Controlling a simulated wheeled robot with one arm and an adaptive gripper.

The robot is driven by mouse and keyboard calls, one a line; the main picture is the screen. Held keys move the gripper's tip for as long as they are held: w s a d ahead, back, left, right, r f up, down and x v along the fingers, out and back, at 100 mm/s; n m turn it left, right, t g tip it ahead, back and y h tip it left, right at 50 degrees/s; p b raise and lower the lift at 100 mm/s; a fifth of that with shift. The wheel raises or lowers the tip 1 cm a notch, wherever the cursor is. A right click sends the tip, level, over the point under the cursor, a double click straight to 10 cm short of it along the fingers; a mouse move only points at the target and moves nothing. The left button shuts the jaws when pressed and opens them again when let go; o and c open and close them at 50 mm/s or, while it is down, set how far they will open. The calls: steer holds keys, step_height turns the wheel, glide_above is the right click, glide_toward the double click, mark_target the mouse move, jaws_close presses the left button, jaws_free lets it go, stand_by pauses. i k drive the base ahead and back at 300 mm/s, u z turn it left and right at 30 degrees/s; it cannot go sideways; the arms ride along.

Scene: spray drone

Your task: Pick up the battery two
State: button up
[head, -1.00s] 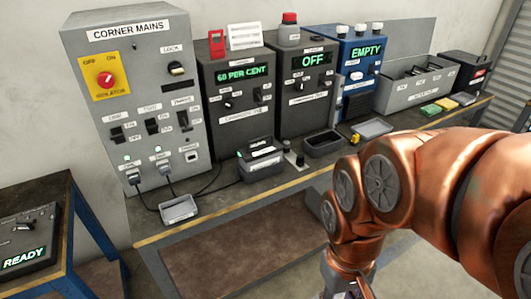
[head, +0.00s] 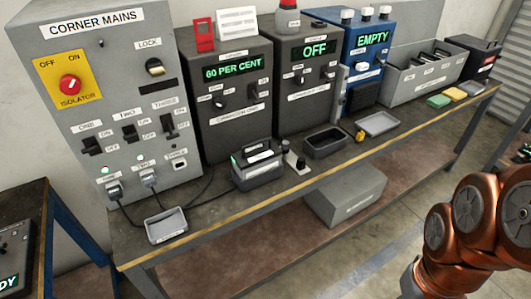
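A dark battery-like block with a handle and white labels (head: 258,165) sits on the bench in front of the unit reading 60 PER CENT. Several dark handled blocks, likely batteries, stand in a grey labelled bin (head: 408,90) at the bench's far right. Their labels are too small to read, so I cannot tell which is battery two. My copper arm shows at the lower right, apart from the bench. My gripper is outside the picture.
The corner mains cabinet (head: 115,100) stands at the left, with cables from its front. A small grey tray (head: 166,226), an open black tray (head: 326,142) and a flat grey tray (head: 379,124) lie along the bench (head: 230,208). The floor in front is clear.

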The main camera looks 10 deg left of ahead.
mark_target(257, 158)
steer(key=z, duration=0.05)
steer(key=i, duration=0.8)
steer(key=u, duration=2.7)
